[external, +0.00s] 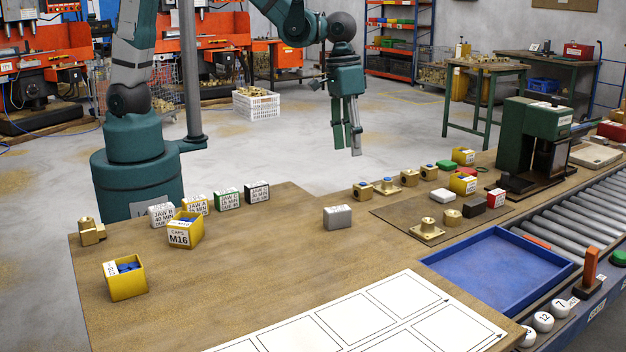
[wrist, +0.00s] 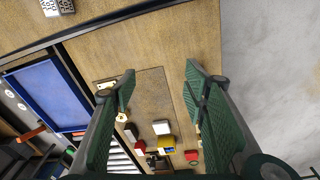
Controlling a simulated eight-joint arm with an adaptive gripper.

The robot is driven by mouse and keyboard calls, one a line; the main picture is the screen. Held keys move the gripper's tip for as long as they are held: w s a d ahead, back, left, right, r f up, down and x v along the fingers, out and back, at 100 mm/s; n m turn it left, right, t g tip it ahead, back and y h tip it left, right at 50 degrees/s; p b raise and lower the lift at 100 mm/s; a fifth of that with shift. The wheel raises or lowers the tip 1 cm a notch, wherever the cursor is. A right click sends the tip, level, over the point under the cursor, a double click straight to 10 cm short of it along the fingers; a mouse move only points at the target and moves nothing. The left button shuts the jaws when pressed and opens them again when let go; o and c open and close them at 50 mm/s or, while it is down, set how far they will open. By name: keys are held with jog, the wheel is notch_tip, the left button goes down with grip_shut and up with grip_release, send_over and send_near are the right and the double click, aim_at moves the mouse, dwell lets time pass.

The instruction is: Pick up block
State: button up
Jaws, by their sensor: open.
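A plain grey block (external: 338,217) lies on the wooden bench, left of the brown mat. Several labelled blocks sit at the bench's back left, among them a white one (external: 161,214), a green-edged one (external: 228,198) and a black-edged one (external: 257,191). My gripper (external: 356,152) hangs high beyond the bench's back edge, fingers down, apart from every block. In the wrist view my gripper (wrist: 158,78) is open with nothing between its fingers. A pale block with dark lettering (wrist: 57,7) is cut off at the top left there; I cannot tell which block it is.
Brass parts, small blocks and yellow bins stand on and around the brown mat (external: 385,214). A blue tray (external: 497,268) lies by the roller conveyor (external: 590,205). Yellow bins (external: 125,277) stand at the left. A green machine (external: 530,140) stands back right.

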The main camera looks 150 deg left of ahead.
aim_at(363, 184)
jog(key=s+a+f+n, duration=0.1)
jog(key=s+a+f, duration=0.1)
jog(key=a+f, duration=0.1)
jog(key=s+a+f+n+b, duration=0.1)
jog(key=s+a+f, duration=0.1)
jog(key=a+f, duration=0.1)
jog(key=s+a+f+n, duration=0.1)
jog(key=s+a+f, duration=0.1)
jog(key=a+f, duration=0.1)
jog(key=shift+s+a+f+g+h, duration=0.1)
jog(key=shift+a+f+g+h, duration=0.1)
jog(key=shift+a, duration=0.2)
jog(key=shift+s+a+f+g+h, duration=0.1)
jog(key=shift+a+g+h, duration=0.1)
jog(key=shift+a, duration=0.15)
jog(key=shift+f+b, duration=0.35)
jog(key=shift+f, duration=0.95)
jog(key=shift+f, duration=0.15)
jog(key=shift+f+b, duration=0.4)
jog(key=shift+f, duration=2.05)
